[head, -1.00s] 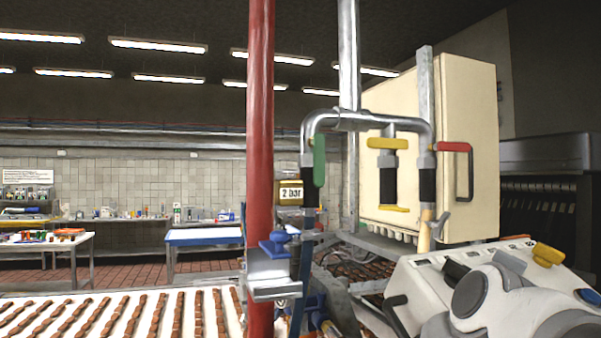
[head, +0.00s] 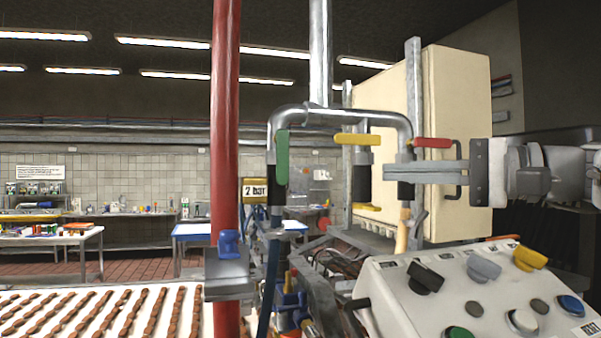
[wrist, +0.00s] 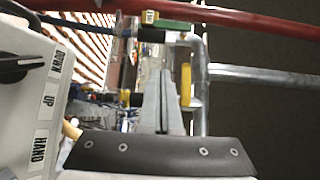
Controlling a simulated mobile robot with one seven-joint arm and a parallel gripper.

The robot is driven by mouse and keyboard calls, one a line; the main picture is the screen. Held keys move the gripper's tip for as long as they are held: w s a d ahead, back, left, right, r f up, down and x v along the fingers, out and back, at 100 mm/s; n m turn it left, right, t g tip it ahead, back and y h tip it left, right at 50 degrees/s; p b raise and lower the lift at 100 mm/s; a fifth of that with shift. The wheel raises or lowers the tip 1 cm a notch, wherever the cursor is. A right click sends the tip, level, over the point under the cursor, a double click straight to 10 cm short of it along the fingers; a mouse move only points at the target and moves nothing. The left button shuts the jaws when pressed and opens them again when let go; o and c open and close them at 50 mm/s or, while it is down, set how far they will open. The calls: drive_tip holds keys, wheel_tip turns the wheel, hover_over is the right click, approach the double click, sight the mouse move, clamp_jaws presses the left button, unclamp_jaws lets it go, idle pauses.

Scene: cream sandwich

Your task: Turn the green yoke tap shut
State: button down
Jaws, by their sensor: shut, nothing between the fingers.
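The green tap handle (head: 282,157) hangs down along the left leg of the grey pipe yoke (head: 350,115). It also shows near the top of the wrist view (wrist: 173,25). My gripper (head: 386,173) reaches in from the right in the head view, its fingers closed together and empty, pointing left. Its fingertips (wrist: 168,74) also show in the wrist view. They overlap the right leg of the yoke in the head view and are apart from the green handle, to its right and slightly lower.
A yellow handle (head: 357,139) and a red handle (head: 432,143) lie across the other yoke legs, between or beside green handle and gripper. A red post (head: 225,120) stands left. A control panel (head: 470,295) with knobs lies below; a cream cabinet (head: 470,100) stands behind.

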sight(281, 158)
drive_tip(key=w+a+p, duration=0.2)
drive_tip(key=w+a, duration=0.1)
drive_tip(key=a, duration=0.9)
drive_tip(key=shift+a+f, duration=0.1)
drive_tip(key=shift+f, duration=0.05)
drive_tip(key=shift+a+b, duration=0.15)
drive_tip(key=shift+b, duration=0.3)
